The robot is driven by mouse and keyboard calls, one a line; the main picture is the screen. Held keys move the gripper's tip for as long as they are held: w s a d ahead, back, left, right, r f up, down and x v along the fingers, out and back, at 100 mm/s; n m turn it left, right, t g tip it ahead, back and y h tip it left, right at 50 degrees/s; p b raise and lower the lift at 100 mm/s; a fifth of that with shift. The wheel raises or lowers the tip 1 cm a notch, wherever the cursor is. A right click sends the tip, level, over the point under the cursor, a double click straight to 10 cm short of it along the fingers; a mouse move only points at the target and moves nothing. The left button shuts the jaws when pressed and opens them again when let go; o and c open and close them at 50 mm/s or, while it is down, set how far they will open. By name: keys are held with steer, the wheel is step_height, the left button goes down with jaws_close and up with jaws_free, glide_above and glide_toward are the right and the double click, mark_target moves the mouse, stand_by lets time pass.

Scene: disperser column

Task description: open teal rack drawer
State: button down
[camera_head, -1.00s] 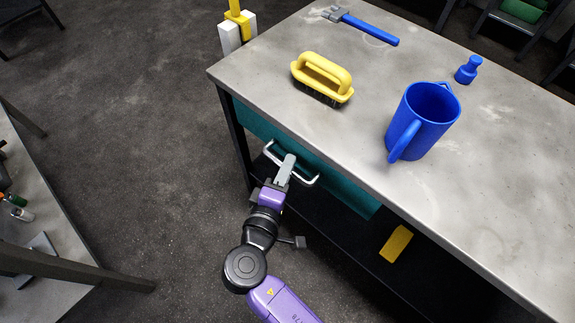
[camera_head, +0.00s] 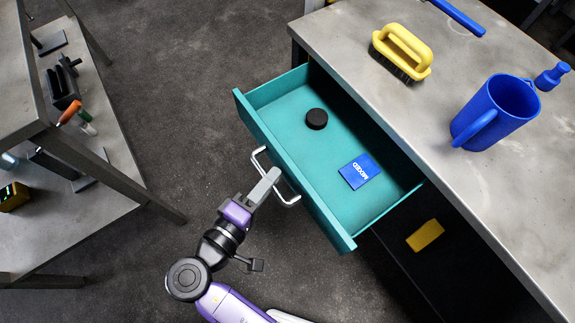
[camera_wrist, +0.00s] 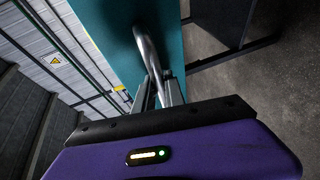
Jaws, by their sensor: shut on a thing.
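The teal drawer (camera_head: 285,165) is pulled well out from under the grey table in the head view, and its inside shows. Its metal bar handle (camera_head: 259,158) is on the outer front face. My gripper (camera_head: 268,182) is shut on the handle near its middle. In the wrist view, the handle (camera_wrist: 147,50) passes between my gripper's fingers (camera_wrist: 160,92), with the teal drawer front (camera_wrist: 110,30) behind it. Inside the drawer lie a round black puck (camera_head: 316,119) and a blue labelled card (camera_head: 360,171).
On the grey table (camera_head: 400,120) stand a yellow brush (camera_head: 402,52), a blue jug (camera_head: 497,110) and a small blue bottle (camera_head: 552,77). A yellow block (camera_head: 425,235) lies on the shelf below. Another table (camera_head: 75,215) stands at left; floor between is clear.

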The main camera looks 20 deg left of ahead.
steer(key=shift+s+a, duration=0.5)
steer(key=shift+s, duration=0.1)
steer(key=c, duration=1.4)
jaws_free()
steer(key=shift+s, duration=0.1)
steer(key=v, duration=0.7)
steer(key=shift+s+p, duration=0.3)
steer(key=shift+p, duration=0.1)
steer(key=shift+a, duration=0.15)
